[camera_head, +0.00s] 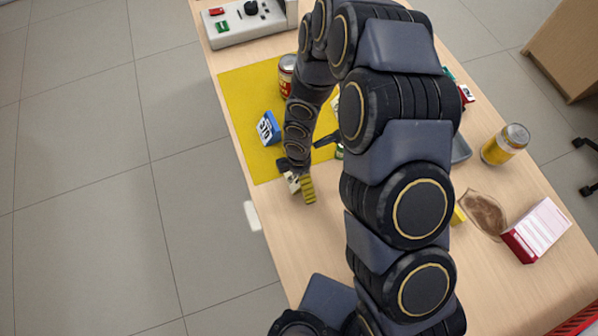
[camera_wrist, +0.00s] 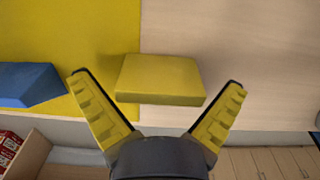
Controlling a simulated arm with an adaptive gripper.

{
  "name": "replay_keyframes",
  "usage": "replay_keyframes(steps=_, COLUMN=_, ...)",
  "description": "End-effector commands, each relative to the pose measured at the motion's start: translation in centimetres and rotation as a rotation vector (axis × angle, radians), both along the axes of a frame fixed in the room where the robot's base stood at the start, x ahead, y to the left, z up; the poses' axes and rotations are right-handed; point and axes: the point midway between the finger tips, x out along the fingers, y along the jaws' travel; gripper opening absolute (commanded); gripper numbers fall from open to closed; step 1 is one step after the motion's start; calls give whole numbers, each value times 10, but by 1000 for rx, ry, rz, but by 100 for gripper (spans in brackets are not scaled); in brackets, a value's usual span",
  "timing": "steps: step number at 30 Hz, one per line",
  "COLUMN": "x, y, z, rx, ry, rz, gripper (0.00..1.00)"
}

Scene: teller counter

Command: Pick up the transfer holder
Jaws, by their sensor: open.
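A flat yellow block (camera_wrist: 160,80), which seems to be the transfer holder, lies in the wrist view across the border between the yellow mat and the bare wood. My gripper (camera_wrist: 157,84) is open, with one ribbed yellow finger to the left of the block and one to the right. Both fingers look clear of it. In the head view my gripper (camera_head: 299,186) is low over the table near its left edge, just off the front of the mat. The block cannot be made out there; my gripper and arm cover that spot.
A blue box (camera_head: 268,128) stands on the yellow mat (camera_head: 240,95), near my gripper. A red can (camera_head: 287,75) stands farther back. A yellow can (camera_head: 505,144), a brown patch (camera_head: 484,215) and a red-and-white box (camera_head: 537,231) are at right. Bare wood lies in front of my gripper.

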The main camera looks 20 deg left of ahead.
Motion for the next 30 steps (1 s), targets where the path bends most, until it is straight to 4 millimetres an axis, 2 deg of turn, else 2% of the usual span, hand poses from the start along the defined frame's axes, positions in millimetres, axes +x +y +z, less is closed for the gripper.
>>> replay_keyframes(steps=6, x=0, y=0, z=-1, rx=1, ry=0, rz=-1, gripper=100)
replay_keyframes(steps=8, x=0, y=0, z=0, rx=1, ry=0, rz=-1, gripper=74)
replay_keyframes(steps=9, x=0, y=0, z=0, rx=1, ry=-1, rz=-1, gripper=57)
replay_keyframes(steps=10, x=0, y=0, z=0, rx=1, ry=-1, rz=-1, gripper=51)
replay_keyframes(steps=12, x=0, y=0, z=0, rx=1, ry=-1, rz=-1, gripper=44)
replay_keyframes(steps=16, x=0, y=0, z=0, rx=1, ry=-1, rz=-1, gripper=39)
replay_keyframes(steps=30, x=1, y=1, z=5, rx=2, ry=-4, rz=-2, gripper=39)
